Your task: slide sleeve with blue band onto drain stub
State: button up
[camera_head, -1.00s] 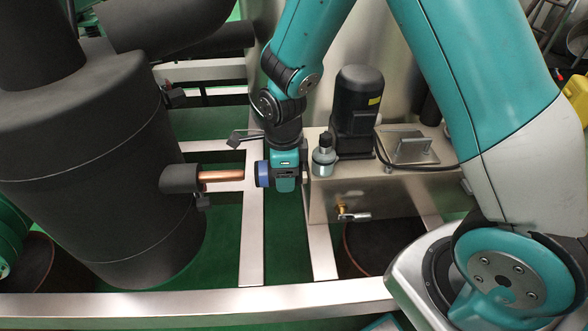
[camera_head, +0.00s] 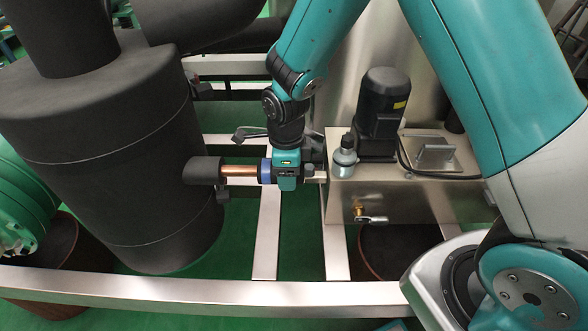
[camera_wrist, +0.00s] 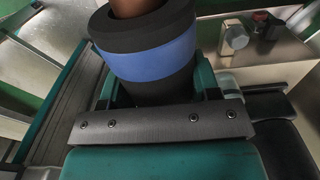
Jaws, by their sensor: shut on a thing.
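The sleeve is a thick black foam tube with a blue band (camera_head: 266,171). In the wrist view the sleeve (camera_wrist: 155,62) fills the space between my fingers, its open mouth facing up in the picture. My gripper (camera_head: 285,172) is shut around it, to the right of the drain stub. The drain stub (camera_head: 239,170) is a bare copper pipe coming out of a black insulated branch. The copper (camera_wrist: 134,7) shows in the sleeve's mouth, and the stub's tip seems to be just inside it. The sleeve looks roughly in line with the stub. The tip itself is hidden.
The large black insulated vessel (camera_head: 110,170) stands at left, its branch (camera_head: 203,171) carrying the stub. Steel frame rails run below.

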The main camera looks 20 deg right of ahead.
aim_at(250, 167)
jog(key=shift+w+a, duration=0.3)
jog(key=shift+a, duration=0.45)
jog(key=shift+w+a, duration=0.3)
jog(key=shift+a, duration=0.4)
jog(key=shift+w+a+p, duration=0.2)
jog(key=shift+w+a, duration=0.1)
jog(key=shift+a, duration=0.45)
jog(key=shift+w+a+p, duration=0.2)
jog(key=shift+w+a, duration=0.15)
jog(key=shift+a, duration=0.4)
jog(key=shift+w+a+p, duration=0.2)
jog(key=shift+w+a, duration=0.1)
jog(key=shift+a, duration=0.45)
jog(key=o, duration=1.3)
jog(key=shift+o, duration=0.2)
jog(key=shift+r, duration=0.15)
jog(key=shift+r+p, duration=2)
jog(key=shift+r, duration=0.1)
notch_tip(250, 167, up, 17)
jog(key=p, duration=0.1)
jog(key=shift+r, duration=0.2)
